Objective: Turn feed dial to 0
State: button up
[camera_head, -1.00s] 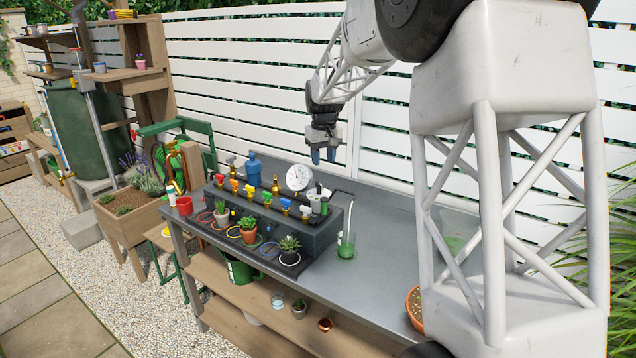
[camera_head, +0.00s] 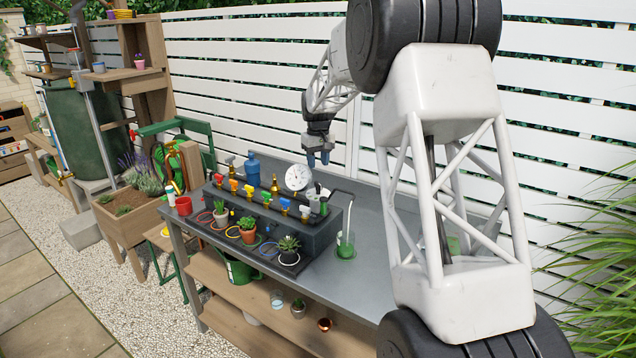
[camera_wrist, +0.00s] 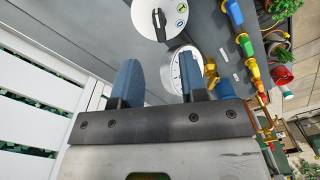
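A white round dial with a black bar knob, which looks like the feed dial, shows at the top of the wrist view (camera_wrist: 143,22). Its knob (camera_wrist: 158,20) lies roughly up and down there. In the head view the dial (camera_head: 319,192) is small, at the right end of the dark console. My gripper (camera_head: 319,158) hangs above and behind the console. In the wrist view its blue fingers (camera_wrist: 160,82) are apart with nothing between them.
A white pressure gauge (camera_head: 297,177) stands beside the dial, and shows near the right finger (camera_wrist: 182,72). Several coloured valves (camera_head: 249,190) line the console (camera_head: 318,238). A green-bottomed glass (camera_head: 345,247) with a tube stands to the right. Potted plants (camera_head: 248,233) sit in front.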

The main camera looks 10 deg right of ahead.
aim_at(318, 183)
jog(key=shift+f, duration=3.85)
grip_shut()
